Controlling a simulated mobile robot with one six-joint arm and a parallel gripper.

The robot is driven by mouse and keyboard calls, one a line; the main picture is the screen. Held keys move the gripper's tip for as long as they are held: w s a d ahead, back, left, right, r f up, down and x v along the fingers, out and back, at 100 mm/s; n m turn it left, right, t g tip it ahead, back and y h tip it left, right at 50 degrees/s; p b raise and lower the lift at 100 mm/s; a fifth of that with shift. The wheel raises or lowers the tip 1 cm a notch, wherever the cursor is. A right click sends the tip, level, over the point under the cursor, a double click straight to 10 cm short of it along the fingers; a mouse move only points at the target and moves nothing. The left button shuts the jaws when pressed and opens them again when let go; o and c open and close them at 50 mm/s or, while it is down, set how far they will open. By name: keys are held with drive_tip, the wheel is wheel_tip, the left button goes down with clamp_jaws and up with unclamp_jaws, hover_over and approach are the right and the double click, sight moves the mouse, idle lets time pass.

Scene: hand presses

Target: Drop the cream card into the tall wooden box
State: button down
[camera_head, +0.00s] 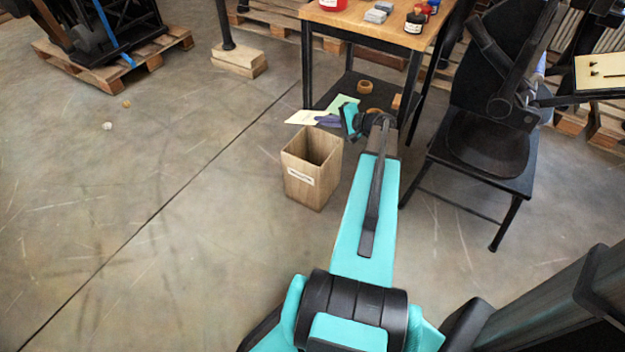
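The cream card (303,117) is a pale flat sheet just beyond the far rim of the tall wooden box in the picture. Its right end meets the dark fingers of my gripper (326,120), which appear shut on it. The fingers are small here and partly hidden by my wrist. The tall wooden box (300,183) stands upright on the floor, open at the top, with a white label on its front. My gripper and the card appear above floor level, behind the box opening in the picture.
A wooden table (390,24) with ink pots and grey blocks stands behind. Its dark lower shelf (345,88) holds tape rolls and a pale green sheet (343,102). A black chair (490,140) stands at the right. The floor left of the box is clear.

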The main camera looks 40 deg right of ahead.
drive_tip(key=shift+m+h, duration=0.3)
drive_tip(key=s+d+f, duration=0.1)
drive_tip(key=d+f, duration=0.1)
drive_tip(key=d, duration=0.1)
drive_tip(key=shift+s+f+b, duration=0.15)
drive_tip(key=shift+s+b, duration=0.25)
drive_tip(key=shift+a+f, duration=0.1)
drive_tip(key=shift+f, duration=0.05)
drive_tip(key=shift+f+b, duration=1.3)
drive_tip(key=shift+f, duration=1.55)
drive_tip(key=c, duration=2)
unclamp_jaws()
